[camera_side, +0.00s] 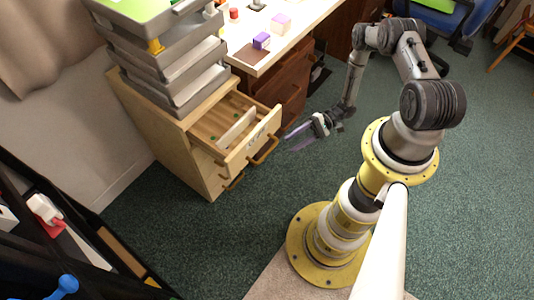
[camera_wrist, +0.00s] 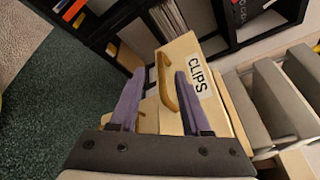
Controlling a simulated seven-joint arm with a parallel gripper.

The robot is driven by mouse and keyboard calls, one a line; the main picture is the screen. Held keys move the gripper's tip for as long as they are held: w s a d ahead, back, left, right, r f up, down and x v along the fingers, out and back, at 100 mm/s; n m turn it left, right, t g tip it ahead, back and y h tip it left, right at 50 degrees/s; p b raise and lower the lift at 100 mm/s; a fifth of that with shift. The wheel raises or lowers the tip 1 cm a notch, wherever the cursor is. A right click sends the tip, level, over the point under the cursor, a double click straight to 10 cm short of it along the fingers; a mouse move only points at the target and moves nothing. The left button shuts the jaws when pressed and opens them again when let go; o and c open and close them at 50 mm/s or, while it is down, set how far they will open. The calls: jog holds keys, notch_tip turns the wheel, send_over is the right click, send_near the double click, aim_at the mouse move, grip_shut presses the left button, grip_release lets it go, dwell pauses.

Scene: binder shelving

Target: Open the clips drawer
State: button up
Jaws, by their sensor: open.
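The clips drawer (camera_side: 262,143) is the top drawer of a pale wooden cabinet (camera_side: 190,150) and stands pulled out in the side view. Small green things and a pale upright piece show inside it. In the wrist view its front carries the label CLIPS (camera_wrist: 196,76) beside a curved wooden handle (camera_wrist: 163,82). My gripper (camera_side: 291,139) has purple fingers and is open and empty, just right of the drawer front in the side view. In the wrist view the handle appears between the fingers of my gripper (camera_wrist: 159,72); they look apart from it.
Stacked grey trays (camera_side: 180,80) stand on the cabinet. A desk with brown drawers (camera_side: 292,82) stands close behind the open drawer. A dark shelf (camera_side: 75,235) is at the lower left. Green carpet (camera_side: 250,220) in front is clear.

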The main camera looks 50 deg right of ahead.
aim_at(270, 152)
jog(key=shift+n+g, duration=0.4)
jog(key=shift+n, duration=0.2)
jog(key=w+a+f, duration=0.1)
jog(key=w+a, duration=0.1)
jog(key=a, duration=0.1)
jog(key=w+a, duration=0.1)
jog(key=a, duration=0.2)
jog(key=w+a+f, duration=0.1)
jog(key=w+a, duration=0.1)
jog(key=shift+w+a+f, duration=0.35)
jog(key=shift+a, duration=0.05)
grip_shut()
dwell(0.9)
